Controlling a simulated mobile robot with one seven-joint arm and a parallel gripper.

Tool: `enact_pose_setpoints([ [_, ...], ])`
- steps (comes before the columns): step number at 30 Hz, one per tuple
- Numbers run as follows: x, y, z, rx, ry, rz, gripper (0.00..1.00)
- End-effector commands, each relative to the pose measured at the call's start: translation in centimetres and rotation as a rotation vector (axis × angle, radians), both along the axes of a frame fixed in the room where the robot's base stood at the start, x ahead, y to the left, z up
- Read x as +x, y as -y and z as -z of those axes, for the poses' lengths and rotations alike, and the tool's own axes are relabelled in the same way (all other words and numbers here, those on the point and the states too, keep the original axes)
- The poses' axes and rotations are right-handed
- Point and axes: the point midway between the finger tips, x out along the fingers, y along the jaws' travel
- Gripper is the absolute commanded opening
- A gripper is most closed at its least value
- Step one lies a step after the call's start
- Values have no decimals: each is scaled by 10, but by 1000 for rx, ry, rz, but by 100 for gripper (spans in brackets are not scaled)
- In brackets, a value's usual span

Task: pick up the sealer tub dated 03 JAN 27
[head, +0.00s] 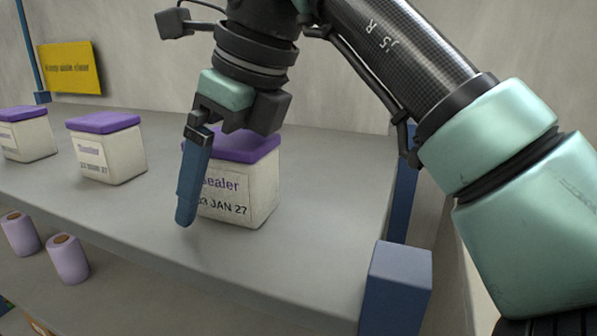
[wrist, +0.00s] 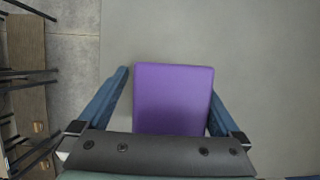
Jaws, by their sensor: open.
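The sealer tub dated 03 JAN 27 (head: 246,195) is a cream, square tub with a purple lid, standing upright near the right end of the grey shelf. My gripper (head: 186,222) is open and pointing down at this tub. One blue finger hangs in front of the tub's label and hides its left edge. In the wrist view my gripper (wrist: 170,85) has a blue finger on each side of the purple lid (wrist: 173,98). The left finger shows a small gap to the lid; the right finger is close to the lid's edge, and I cannot tell whether it touches.
Another purple-lidded tub (head: 108,150) stands to the left, with one more (head: 26,135) at the far left. Lilac spools (head: 68,260) sit on a lower shelf. A blue post (head: 395,290) rises at the shelf's right corner. The shelf top (head: 300,270) in front is clear.

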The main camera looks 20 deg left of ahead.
Motion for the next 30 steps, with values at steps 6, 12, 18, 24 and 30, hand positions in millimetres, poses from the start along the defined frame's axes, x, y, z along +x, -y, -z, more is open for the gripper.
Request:
enact_pose_setpoints([
  [6, 0, 1, 0, 0, -2, 1, 87],
  [12, 0, 0, 0, 0, -2, 1, 51],
  [18, 0, 0, -1, 1, -1, 2, 15],
  [24, 0, 0, -2, 2, 0, 1, 0],
  [30, 0, 0, -3, 2, 0, 2, 0],
])
